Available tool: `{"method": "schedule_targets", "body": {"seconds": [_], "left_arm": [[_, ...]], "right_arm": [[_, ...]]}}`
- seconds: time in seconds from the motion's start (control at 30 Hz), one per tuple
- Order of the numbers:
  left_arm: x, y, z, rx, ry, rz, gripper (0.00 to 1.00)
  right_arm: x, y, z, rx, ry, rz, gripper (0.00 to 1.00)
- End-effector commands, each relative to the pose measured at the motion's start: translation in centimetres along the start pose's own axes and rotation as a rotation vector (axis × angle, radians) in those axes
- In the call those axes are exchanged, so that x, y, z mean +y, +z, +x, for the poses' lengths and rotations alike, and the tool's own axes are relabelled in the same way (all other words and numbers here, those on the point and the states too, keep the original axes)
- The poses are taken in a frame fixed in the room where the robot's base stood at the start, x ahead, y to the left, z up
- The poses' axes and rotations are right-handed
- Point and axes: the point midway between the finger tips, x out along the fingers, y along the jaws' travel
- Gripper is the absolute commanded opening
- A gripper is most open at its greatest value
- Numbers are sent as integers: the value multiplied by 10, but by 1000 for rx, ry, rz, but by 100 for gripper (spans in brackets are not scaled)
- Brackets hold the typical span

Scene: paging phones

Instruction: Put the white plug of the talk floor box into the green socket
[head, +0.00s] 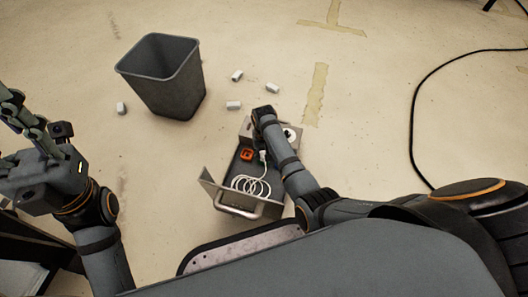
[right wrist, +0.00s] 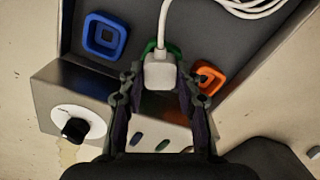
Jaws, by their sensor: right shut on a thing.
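The talk floor box (head: 210,189) is a grey metal tray with a white coiled cable, on the floor in the middle of the head view. My right gripper (right wrist: 157,82) is shut on the white plug (right wrist: 160,74), which also shows in the head view (head: 262,155). The plug is over the green socket (right wrist: 150,47) and covers most of it; I cannot tell how deep it sits. A blue socket (right wrist: 105,36) is left of it and an orange socket (right wrist: 209,77) right of it. My left gripper (head: 12,130) is at the left edge, fingers apart, away from the box.
A dark grey bin (head: 163,85) stands behind and left of the box. Several small white pieces, one of them here (head: 234,105), lie around it. A black knob (right wrist: 75,130) on a white dial sits on the box's metal panel. A black cable (head: 413,125) lies at right.

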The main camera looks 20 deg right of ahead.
Motion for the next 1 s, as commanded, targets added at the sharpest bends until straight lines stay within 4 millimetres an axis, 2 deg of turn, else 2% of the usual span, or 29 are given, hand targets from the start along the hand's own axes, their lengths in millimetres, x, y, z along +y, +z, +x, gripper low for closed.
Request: {"method": "schedule_targets", "body": {"seconds": [0.07, 0.1, 0.27, 0.53, 0.63, 0.9, 1.0], "left_arm": [[0, 0, 0, 0, 0, 0, 40], [0, 0, 0, 0, 0, 0, 40], [0, 0, 0, 1, 0, 0, 40], [0, 0, 0, -1, 0, 0, 40], [0, 1, 0, -2, 0, 0, 40], [0, 0, 0, -1, 0, 0, 40], [0, 0, 0, -1, 0, 0, 40]], "right_arm": [[0, 0, 1, 0, 0, 0, 1], [0, 0, 1, 1, 0, 0, 37], [0, 0, 1, 1, 0, 0, 59], [0, 0, 1, 0, 0, 0, 60], [0, -1, -6, 2, 0, 0, 60], [-1, 0, -55, 3, -2, 0, 60], [0, -1, -68, 3, -1, 0, 60]]}}
